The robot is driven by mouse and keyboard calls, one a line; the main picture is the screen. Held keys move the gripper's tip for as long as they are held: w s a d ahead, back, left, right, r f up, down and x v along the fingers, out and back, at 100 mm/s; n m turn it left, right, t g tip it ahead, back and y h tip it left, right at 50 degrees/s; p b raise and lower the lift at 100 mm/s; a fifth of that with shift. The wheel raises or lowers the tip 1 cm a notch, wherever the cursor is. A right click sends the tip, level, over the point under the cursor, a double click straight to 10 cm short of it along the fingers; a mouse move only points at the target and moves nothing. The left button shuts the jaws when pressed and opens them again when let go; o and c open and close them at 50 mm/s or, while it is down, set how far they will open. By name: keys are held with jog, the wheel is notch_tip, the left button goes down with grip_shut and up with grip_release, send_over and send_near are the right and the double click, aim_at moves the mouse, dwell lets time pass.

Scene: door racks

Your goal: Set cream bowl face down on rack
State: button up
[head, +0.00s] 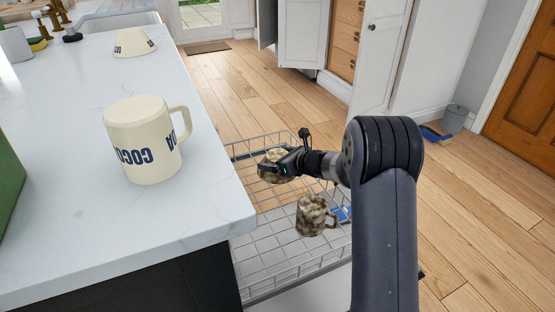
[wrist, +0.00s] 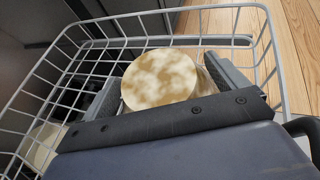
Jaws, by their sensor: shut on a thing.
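A cream bowl (head: 134,42) with dark lettering sits face down at the far end of the white counter. My gripper (head: 278,166) is over the far part of the wire rack (head: 262,262) and is shut on a brown-and-cream mottled vessel (head: 267,160). In the wrist view, the round mottled base of this vessel (wrist: 160,78) faces the camera between the two fingers (wrist: 168,85). Its rim is hidden, and I cannot tell whether it touches the rack. A mottled mug (head: 312,216) with a handle stands in the rack's nearer part.
A cream mug (head: 140,140) with upside-down lettering stands on the counter (head: 190,195), whose edge borders the rack. A pale object (wrist: 42,147) shows at the wrist view's lower left. Open wooden floor (head: 215,85) lies beyond the rack. A grey bin (head: 455,117) stands at right.

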jog(key=shift+f+b, duration=0.6)
jog(key=shift+b, duration=0.25)
jog(key=o, duration=0.9)
jog(key=shift+o, duration=0.2)
jog(key=shift+r+p, duration=0.85)
jog(key=shift+p, duration=0.25)
jog(key=p+v, duration=0.1)
jog(key=v, duration=1.1)
jog(key=shift+f, duration=0.3)
